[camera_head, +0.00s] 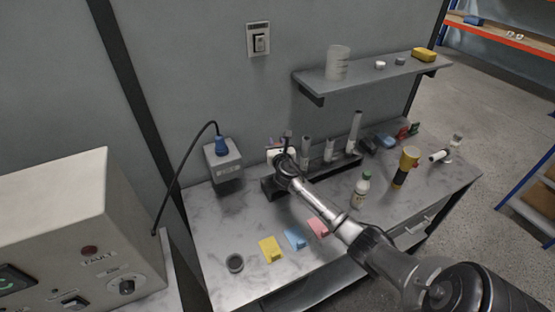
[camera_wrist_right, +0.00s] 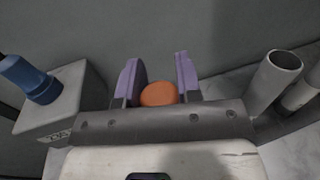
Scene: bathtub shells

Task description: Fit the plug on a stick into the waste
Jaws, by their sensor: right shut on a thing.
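My right gripper (camera_head: 284,160) is at the back of the marble-topped bench, at the left end of a dark rack. In the right wrist view its two purple fingers (camera_wrist_right: 158,76) stand on either side of a rounded orange knob (camera_wrist_right: 158,95), and it is shut on it. Whatever is below the knob is hidden, so I cannot see the plug end. A dark round ring like a waste opening (camera_head: 235,263) is at the front left of the bench. The gripper is well behind it. My left gripper is not in view.
A grey box with a blue plug and black cable (camera_head: 222,160) stands left of the gripper. The rack (camera_head: 272,190) holds upright tubes. Yellow (camera_head: 270,249), blue (camera_head: 295,238) and pink notes lie in front. A bottle (camera_head: 361,190) stands to the right. A shelf (camera_head: 370,76) overhangs at the back.

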